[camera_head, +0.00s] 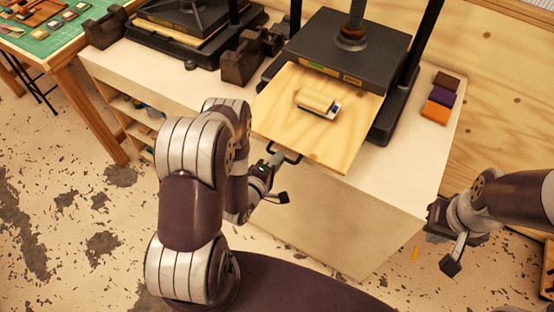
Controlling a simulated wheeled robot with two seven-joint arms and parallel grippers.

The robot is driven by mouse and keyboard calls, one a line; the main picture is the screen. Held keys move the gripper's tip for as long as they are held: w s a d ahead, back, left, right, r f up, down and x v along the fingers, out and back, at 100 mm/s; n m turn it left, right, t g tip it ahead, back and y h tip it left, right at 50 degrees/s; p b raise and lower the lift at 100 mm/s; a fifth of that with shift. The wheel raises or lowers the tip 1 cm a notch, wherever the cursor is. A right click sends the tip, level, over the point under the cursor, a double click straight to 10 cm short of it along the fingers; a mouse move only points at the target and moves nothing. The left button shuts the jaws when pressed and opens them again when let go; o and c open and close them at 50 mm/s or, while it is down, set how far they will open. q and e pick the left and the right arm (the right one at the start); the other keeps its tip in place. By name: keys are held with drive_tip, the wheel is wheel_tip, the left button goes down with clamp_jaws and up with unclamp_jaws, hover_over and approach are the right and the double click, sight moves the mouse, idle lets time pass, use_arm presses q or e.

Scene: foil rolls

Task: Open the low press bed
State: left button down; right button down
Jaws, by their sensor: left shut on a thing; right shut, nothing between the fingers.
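The low press bed (318,133) is a pale wooden board sticking out toward me from under the black plate of the press (353,50). It has a dark handle (291,156) at its front edge. A small block-like item (316,101), pale on top with a white and blue edge below, lies on the board. My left gripper (274,168) is at the handle and shut on it; its arm partly hides the contact. My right gripper (446,246) is shut and empty, to the right of the bench and apart from it.
A second press (187,30) stands at the back left of the bench (425,150), with dark metal blocks (239,66) between the presses. Brown, purple and orange blocks (437,112) lie at the right. A green-topped table (38,45) stands far left.

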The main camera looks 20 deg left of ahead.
use_arm(q)
drive_tip(key=c, duration=1.2)
unclamp_jaws()
drive_tip(key=shift+o, duration=0.2)
drive_tip(key=b+v, duration=0.3)
drive_tip(key=v, duration=0.9)
drive_tip(key=shift+s, duration=0.3)
